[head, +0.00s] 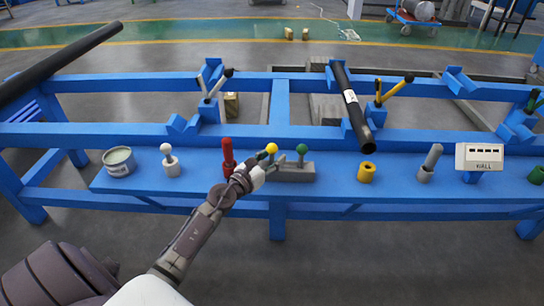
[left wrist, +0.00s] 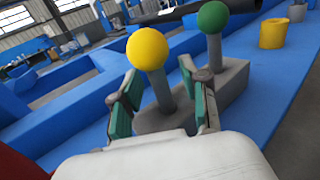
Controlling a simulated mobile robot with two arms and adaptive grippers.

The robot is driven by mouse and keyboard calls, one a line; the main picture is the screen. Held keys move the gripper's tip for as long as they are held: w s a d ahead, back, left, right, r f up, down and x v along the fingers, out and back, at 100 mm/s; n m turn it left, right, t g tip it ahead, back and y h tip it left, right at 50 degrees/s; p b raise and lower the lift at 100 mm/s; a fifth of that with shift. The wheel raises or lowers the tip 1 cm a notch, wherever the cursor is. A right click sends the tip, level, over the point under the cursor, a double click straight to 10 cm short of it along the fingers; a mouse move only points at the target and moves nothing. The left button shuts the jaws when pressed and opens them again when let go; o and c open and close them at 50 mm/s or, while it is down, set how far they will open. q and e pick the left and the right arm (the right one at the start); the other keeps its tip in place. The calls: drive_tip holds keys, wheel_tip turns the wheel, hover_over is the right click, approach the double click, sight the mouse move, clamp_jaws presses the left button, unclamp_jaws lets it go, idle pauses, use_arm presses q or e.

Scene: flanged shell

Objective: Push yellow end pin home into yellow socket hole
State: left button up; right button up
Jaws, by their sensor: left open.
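The yellow end pin (head: 272,148) has a yellow ball head on a grey shaft. It stands upright in a grey block (head: 297,172) on the blue bench, beside a green-headed pin (head: 302,149). In the left wrist view the yellow ball (left wrist: 147,48) shows between and above the fingertips. My left gripper (head: 266,160) is open, with one finger on each side of the pin's shaft; I cannot tell whether either touches it. A yellow socket (head: 366,173) with a hole in its top stands to the right on the bench. My right gripper is not in view.
A red-handled piece (head: 228,157), a white-headed pin (head: 169,159) and an open can (head: 119,162) stand left of the block. A grey slanted pin (head: 431,162) and a white label box (head: 480,157) stand right. A black tube (head: 352,108) lies across the rails behind.

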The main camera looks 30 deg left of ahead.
use_arm(q)
clamp_jaws()
